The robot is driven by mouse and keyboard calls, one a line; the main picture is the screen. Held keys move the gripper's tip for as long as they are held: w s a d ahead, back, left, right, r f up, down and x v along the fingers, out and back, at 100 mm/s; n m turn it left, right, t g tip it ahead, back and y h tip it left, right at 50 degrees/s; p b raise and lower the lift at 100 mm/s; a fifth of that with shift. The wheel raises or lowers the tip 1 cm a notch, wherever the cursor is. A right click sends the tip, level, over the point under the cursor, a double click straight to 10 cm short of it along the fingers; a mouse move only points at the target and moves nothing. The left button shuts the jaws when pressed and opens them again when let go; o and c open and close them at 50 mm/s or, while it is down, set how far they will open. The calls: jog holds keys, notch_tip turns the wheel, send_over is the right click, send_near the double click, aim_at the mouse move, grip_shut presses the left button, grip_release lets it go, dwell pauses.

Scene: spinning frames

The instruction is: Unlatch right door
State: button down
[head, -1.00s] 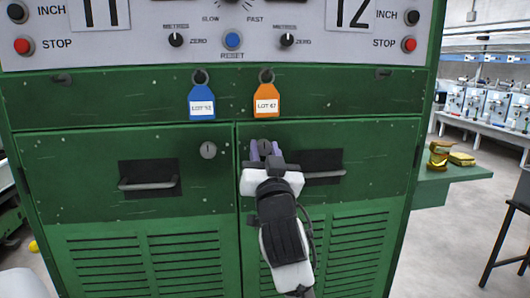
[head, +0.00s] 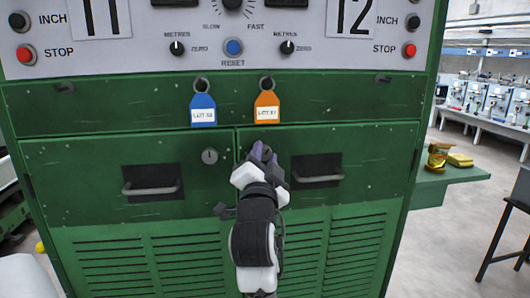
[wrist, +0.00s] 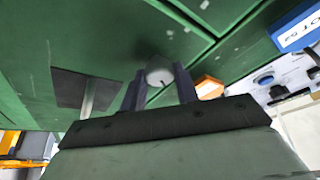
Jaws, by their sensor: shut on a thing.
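The right door (head: 365,165) is a green panel with a dark recessed handle (head: 318,178), and it sits flush in the cabinet. My gripper (head: 258,155) is at the door's upper left corner. It is shut on the right door's round grey latch knob, which shows between the two purple fingers in the wrist view (wrist: 159,70). The fingers and hand hide the knob in the head view. My wrist is turned, so the wrist view is tilted. The left door (head: 80,180) is shut and its round latch (head: 209,156) is in plain view.
A blue tag (head: 203,110) and an orange tag (head: 267,107) hang just above the doors. The control panel (head: 130,60) is above them. A green side shelf (head: 440,180) with yellow items (head: 460,160) sticks out at the right, with a dark stool (head: 505,235) nearby.

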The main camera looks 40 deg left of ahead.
jog(key=m+h, duration=0.1)
jog(key=m, duration=0.2)
jog(key=m+h+p, duration=0.1)
jog(key=m, duration=0.2)
jog(key=shift+s+a+r+m+h, duration=0.15)
jog(key=shift+r+m+h, duration=0.05)
jog(key=shift+m+h, duration=0.1)
jog(key=m+g, duration=0.1)
jog(key=m, duration=0.1)
jog(key=m+h, duration=0.1)
jog(key=m, duration=0.2)
jog(key=shift+g+h, duration=0.3)
jog(key=shift+g, duration=0.1)
jog(key=shift+m, duration=0.3)
jog(key=c, duration=1.1)
grip_release()
jog(key=b+v, duration=0.2)
jog(key=v, duration=1.1)
jog(key=shift+s+d, duration=0.25)
jog(key=shift+d, duration=0.05)
